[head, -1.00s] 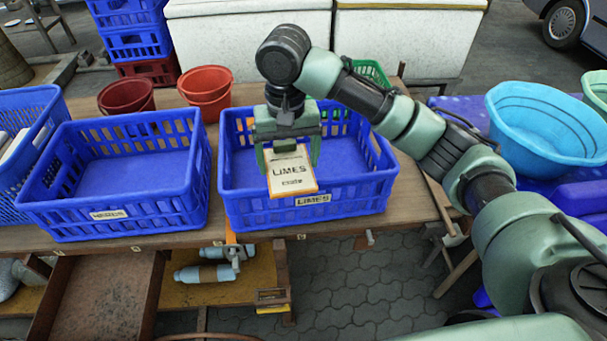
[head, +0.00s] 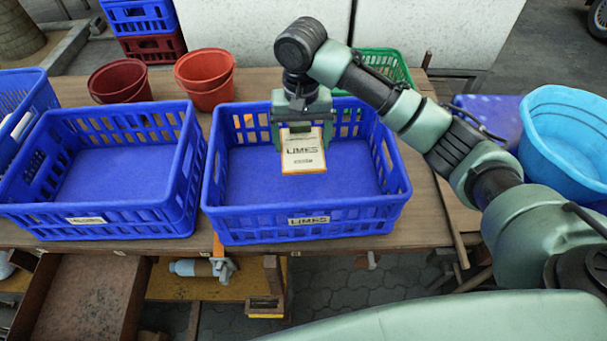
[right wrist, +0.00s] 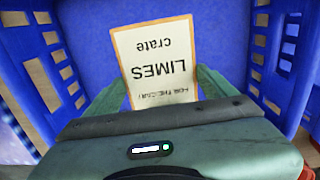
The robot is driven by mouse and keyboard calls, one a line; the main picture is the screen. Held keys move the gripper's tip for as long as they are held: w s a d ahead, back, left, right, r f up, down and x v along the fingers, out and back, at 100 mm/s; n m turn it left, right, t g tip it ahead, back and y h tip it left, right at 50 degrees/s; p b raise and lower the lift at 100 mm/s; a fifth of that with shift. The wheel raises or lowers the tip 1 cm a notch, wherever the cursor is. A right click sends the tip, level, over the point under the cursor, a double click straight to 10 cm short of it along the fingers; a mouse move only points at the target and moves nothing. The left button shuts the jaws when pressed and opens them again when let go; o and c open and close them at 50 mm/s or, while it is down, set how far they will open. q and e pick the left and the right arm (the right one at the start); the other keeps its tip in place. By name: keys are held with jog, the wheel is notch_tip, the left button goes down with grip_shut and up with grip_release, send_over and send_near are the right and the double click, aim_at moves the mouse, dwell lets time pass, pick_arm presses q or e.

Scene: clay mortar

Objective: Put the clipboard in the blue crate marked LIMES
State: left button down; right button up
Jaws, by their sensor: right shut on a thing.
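The clipboard (head: 303,158), a small brown-edged board with a white sheet reading LIMES, is held in my right gripper (head: 302,130). It hangs tilted over the inside of the blue crate marked LIMES (head: 308,235). In the right wrist view the clipboard (right wrist: 158,60) sticks out from between the green fingers (right wrist: 163,92), with the blue crate floor behind it. How far it is above the floor is hard to tell. The crate shows no other contents. My left gripper is not in view.
A second blue crate (head: 110,218) stands close on the left, empty, with an unreadable label. Two red buckets (head: 205,80) (head: 120,82) stand behind. A green basket (head: 385,62) is behind the LIMES crate, and a light-blue tub (head: 565,135) is at the right.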

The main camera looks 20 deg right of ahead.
send_over(303, 183)
notch_tip(303, 183, down, 8)
jog(key=shift+f, duration=0.15)
jog(key=shift+a+f, duration=0.1)
jog(key=shift+f, duration=0.5)
notch_tip(303, 183, down, 4)
jog(key=shift+r, duration=0.25)
jog(key=shift+f, duration=0.25)
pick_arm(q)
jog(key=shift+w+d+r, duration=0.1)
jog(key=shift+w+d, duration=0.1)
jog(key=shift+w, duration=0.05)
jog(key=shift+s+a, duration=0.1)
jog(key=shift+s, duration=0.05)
pick_arm(e)
jog(key=o, duration=1.2)
jog(key=shift+f, duration=0.15)
